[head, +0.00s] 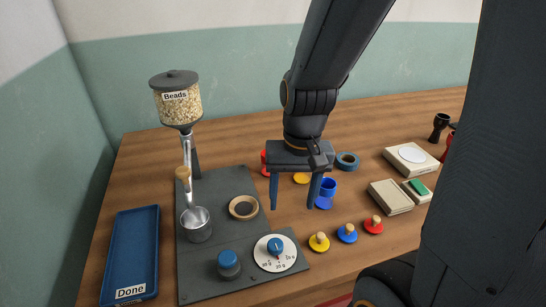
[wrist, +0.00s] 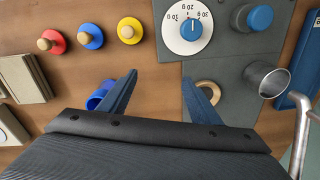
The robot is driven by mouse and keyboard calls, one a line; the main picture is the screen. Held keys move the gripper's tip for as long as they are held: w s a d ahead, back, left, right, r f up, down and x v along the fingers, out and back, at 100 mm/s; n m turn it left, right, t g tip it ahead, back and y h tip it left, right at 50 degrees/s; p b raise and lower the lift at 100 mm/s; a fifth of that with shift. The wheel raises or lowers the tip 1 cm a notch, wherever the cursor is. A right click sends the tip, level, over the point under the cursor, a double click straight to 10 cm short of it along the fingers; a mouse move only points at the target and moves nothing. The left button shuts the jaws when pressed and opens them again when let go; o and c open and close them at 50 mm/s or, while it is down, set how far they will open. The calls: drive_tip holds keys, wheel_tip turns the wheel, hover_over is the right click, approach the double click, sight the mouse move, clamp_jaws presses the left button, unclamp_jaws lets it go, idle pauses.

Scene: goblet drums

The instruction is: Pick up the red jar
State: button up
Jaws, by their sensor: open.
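A red object (head: 264,158), likely the red jar, shows just left of my gripper's body in the head view. It stands behind the gripper, which hides most of it, so its shape is unclear. It is not visible in the wrist view. My gripper (head: 293,203) points down, open, with nothing between its blue fingers. It hangs above the table right of the grey board, and also shows in the wrist view (wrist: 158,80). A blue jar (head: 329,186) is close to the right finger in the head view; it shows beside the left finger in the wrist view (wrist: 97,98).
A grey board (head: 215,265) holds a dial (head: 275,253), tape ring (head: 243,207) and metal cup (head: 196,224) under a bead dispenser (head: 180,105). Yellow (head: 319,242), blue (head: 347,233) and red (head: 373,225) knobbed lids lie in front. A blue tray (head: 131,250) is left; boxes (head: 390,197) are right.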

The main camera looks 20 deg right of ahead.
drive_tip(key=w+d+r+m+t+y+p, duration=0.1)
drive_tip(key=w+m+t+p, duration=0.15)
drive_tip(key=w+m, duration=0.85)
drive_tip(key=w+d+m+t+y+p, duration=0.15)
drive_tip(key=w+m+p, duration=0.25)
drive_tip(key=w+m, duration=0.7)
drive_tip(key=shift+s+a+f+m+g+b, duration=0.15)
drive_tip(key=shift+f+m, duration=0.4)
drive_tip(key=shift+f, duration=0.55)
drive_tip(key=shift+s+a+f+m+g+b, duration=0.1)
drive_tip(key=shift+s+a+f+m+g, duration=0.15)
drive_tip(key=shift+f+m, duration=0.6)
drive_tip(key=shift+s+a+f+m+g+b, duration=0.15)
drive_tip(key=shift+a+f+m, duration=0.15)
drive_tip(key=shift+f, duration=1)
drive_tip(key=shift+c, duration=0.4)
drive_tip(key=c, duration=1.1)
